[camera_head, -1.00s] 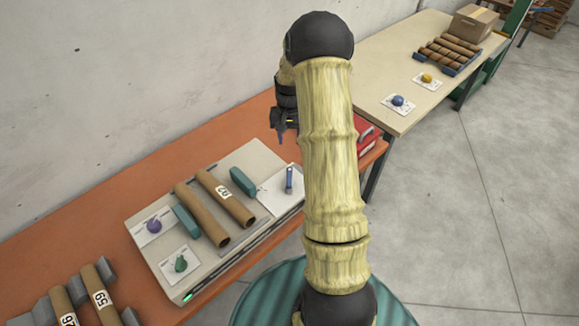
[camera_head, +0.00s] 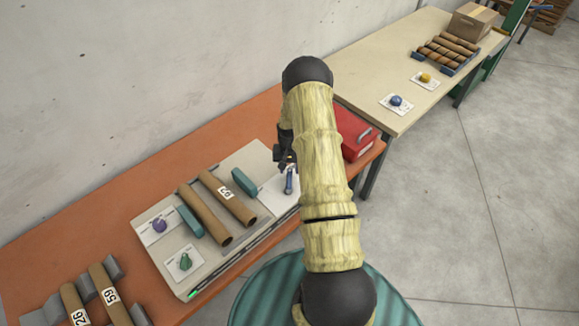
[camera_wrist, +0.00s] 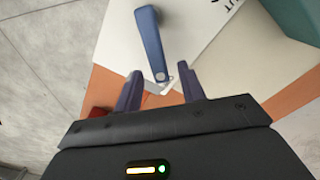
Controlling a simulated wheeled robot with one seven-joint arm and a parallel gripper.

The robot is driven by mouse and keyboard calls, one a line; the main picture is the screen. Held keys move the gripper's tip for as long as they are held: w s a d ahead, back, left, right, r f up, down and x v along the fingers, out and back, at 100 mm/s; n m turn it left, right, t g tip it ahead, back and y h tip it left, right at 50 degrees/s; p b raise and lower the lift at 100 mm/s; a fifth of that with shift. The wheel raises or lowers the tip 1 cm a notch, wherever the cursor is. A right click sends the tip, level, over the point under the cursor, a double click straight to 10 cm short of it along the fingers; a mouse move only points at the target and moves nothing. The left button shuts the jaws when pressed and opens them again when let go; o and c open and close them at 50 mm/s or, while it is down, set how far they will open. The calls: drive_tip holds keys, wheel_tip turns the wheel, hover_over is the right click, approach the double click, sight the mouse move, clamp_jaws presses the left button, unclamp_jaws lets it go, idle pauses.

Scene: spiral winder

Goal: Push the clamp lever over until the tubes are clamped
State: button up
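The blue clamp lever (camera_head: 289,184) stands on a white plate at the right end of the grey fixture. In the wrist view the lever (camera_wrist: 150,42) lies just ahead of my fingertips, its lower end lined up with their gap. Two brown cardboard tubes (camera_head: 204,215) (camera_head: 218,190) lie side by side between two teal jaws (camera_head: 189,222) (camera_head: 244,182). My gripper (camera_head: 286,164) is above the plate, close behind the lever. In the wrist view its fingers (camera_wrist: 160,80) are apart with nothing held. I cannot tell whether they touch the lever.
A purple knob (camera_head: 159,225) and a green knob (camera_head: 185,262) are on the fixture's left end. More tubes rest on grey holders at the lower left. A red box (camera_head: 358,140) stands right of the fixture, close to my arm.

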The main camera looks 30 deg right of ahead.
drive_tip(key=shift+f, duration=0.35)
clamp_jaws()
